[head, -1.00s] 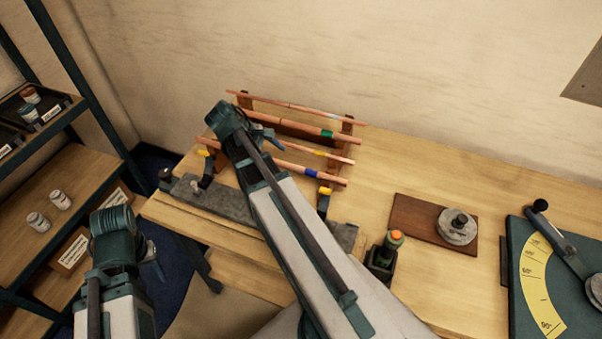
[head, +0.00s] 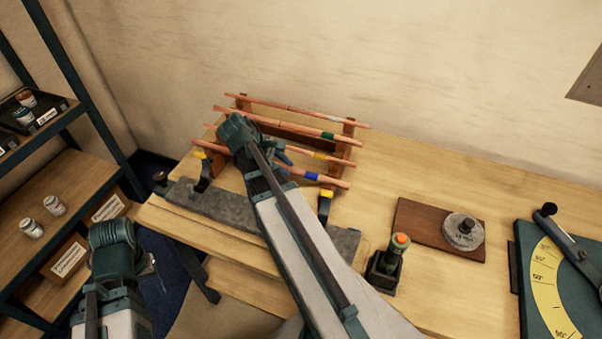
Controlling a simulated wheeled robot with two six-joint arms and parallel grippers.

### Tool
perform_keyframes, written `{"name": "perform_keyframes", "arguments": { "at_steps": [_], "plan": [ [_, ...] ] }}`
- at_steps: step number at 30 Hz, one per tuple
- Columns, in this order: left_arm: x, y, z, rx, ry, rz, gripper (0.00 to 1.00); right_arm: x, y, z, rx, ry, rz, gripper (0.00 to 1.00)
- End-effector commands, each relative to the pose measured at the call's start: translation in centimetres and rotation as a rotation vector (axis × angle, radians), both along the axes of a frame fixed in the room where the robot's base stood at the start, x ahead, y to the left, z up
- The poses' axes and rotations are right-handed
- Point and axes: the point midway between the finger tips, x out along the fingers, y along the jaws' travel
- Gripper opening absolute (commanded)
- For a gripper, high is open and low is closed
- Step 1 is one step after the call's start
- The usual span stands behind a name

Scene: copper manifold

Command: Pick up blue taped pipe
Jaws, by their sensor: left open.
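The blue taped pipe (head: 311,176) is the lowest, frontmost copper pipe on a wooden rack (head: 348,130) at the back of the bench. Its left part is hidden behind my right arm. My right gripper (head: 284,156) is over the rack, close to the blue and yellow taped pipes. It is mostly hidden by its own wrist, so I cannot tell whether it is open or touches a pipe. My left gripper (head: 154,268) is low at the left, off the bench edge, open and away from the pipes.
Pipes with yellow (head: 320,155), green (head: 327,135) and white tape lie behind the blue one. A grey bar (head: 225,203) with yellow-tipped clamps lies in front. An orange-topped tool (head: 400,240), a round weight (head: 462,231) and a bender (head: 560,280) are at right. Shelves stand left.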

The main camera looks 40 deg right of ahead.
Motion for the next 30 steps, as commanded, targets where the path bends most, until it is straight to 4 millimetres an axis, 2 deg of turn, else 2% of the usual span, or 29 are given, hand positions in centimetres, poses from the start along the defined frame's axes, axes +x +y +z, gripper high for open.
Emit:
{"name": "perform_keyframes", "arguments": {
  "at_steps": [1,3,4,30],
  "plan": [
    [0.0,0.0,0.0,0.0,0.0,0.0,0.5,0.01,0.01,0.0,0.0,0.0,0.0,0.15],
    [0.0,0.0,0.0,0.0,0.0,0.0,0.5,0.01,0.01,0.0,0.0,0.0,0.0,0.02],
    [0.0,0.0,0.0,0.0,0.0,0.0,0.5,0.01,0.01,0.0,0.0,0.0,0.0,0.0],
    [0.0,0.0,0.0,0.0,0.0,0.0,0.5,0.01,0.01,0.0,0.0,0.0,0.0,0.0]
  ]
}}
